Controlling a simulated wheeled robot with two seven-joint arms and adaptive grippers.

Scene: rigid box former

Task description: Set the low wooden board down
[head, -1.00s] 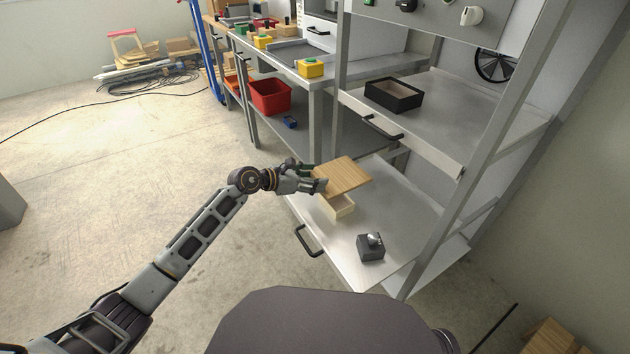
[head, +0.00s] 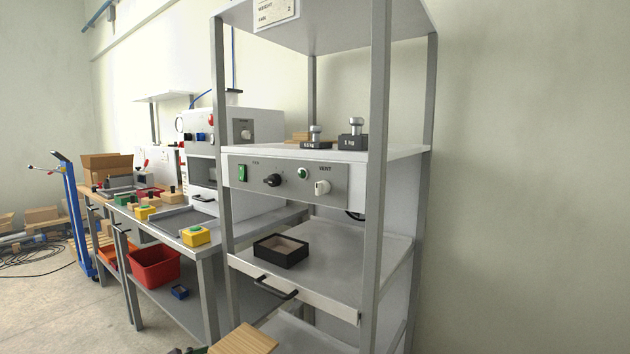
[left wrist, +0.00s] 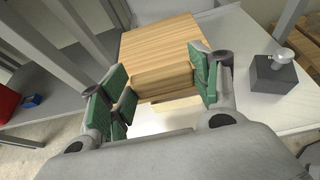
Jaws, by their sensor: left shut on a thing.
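The low wooden board (left wrist: 160,40) is flat, light brown and square-edged. My left gripper (left wrist: 165,85), with green pads, has its fingers on either side of the wood at its near edge, shut on it. Beneath the board is a paler wooden piece (left wrist: 178,101), mostly hidden. Whether the board touches anything below cannot be told. In the head view only part of the board (head: 243,340) shows at the bottom edge, with a bit of my left gripper (head: 190,350) beside it. My right gripper is not in view.
A dark weight with a metal knob (left wrist: 274,73) stands right of the board on the lower metal shelf (left wrist: 240,112). Above is a handled shelf (head: 345,255) with an open black box (head: 281,250). Rack posts (head: 376,180) rise at the sides.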

